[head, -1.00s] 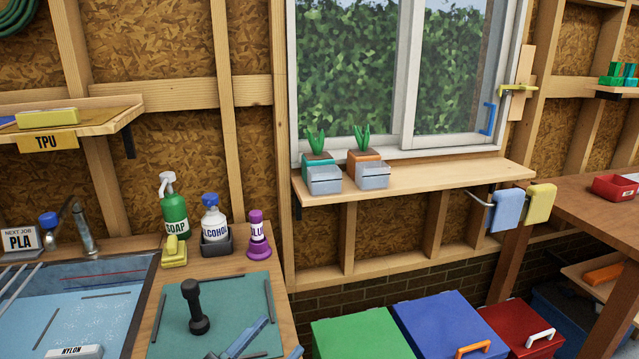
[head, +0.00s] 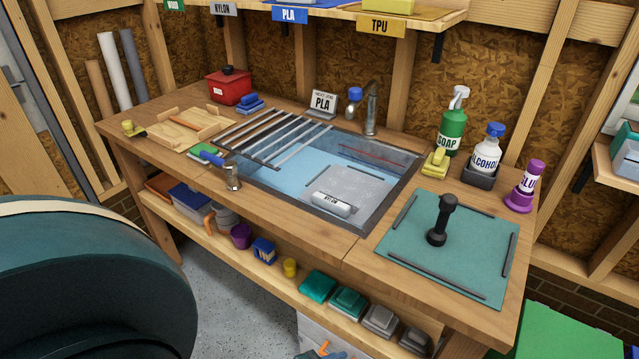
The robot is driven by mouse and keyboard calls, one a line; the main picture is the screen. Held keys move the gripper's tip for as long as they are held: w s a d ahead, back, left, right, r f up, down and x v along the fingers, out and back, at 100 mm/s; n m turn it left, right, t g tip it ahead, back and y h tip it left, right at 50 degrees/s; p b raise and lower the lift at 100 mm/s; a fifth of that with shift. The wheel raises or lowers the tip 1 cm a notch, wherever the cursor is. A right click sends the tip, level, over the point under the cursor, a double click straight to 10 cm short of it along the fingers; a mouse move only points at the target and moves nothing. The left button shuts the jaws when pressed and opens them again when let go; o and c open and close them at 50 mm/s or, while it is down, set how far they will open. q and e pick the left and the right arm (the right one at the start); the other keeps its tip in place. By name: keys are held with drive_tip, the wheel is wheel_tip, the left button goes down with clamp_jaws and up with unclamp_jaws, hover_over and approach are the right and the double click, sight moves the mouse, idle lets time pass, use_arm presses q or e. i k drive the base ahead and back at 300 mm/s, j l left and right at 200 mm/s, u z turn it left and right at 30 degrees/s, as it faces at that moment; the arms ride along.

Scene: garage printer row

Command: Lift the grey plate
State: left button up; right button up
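The grey plate (head: 372,186) lies flat inside the sink basin (head: 300,172), in its right part. Dark thin strips lie along the plate's edges. Neither of my grippers can be made out in the head view.
Several bars (head: 262,137) span the sink's left part. A tap (head: 370,108) stands behind the sink. To the right, a teal mat (head: 470,245) bears a black handled tool (head: 441,220). Soap (head: 452,125), alcohol (head: 487,155) and glue (head: 525,187) bottles stand behind it.

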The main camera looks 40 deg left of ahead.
sight(347, 194)
drive_tip(key=u, duration=1)
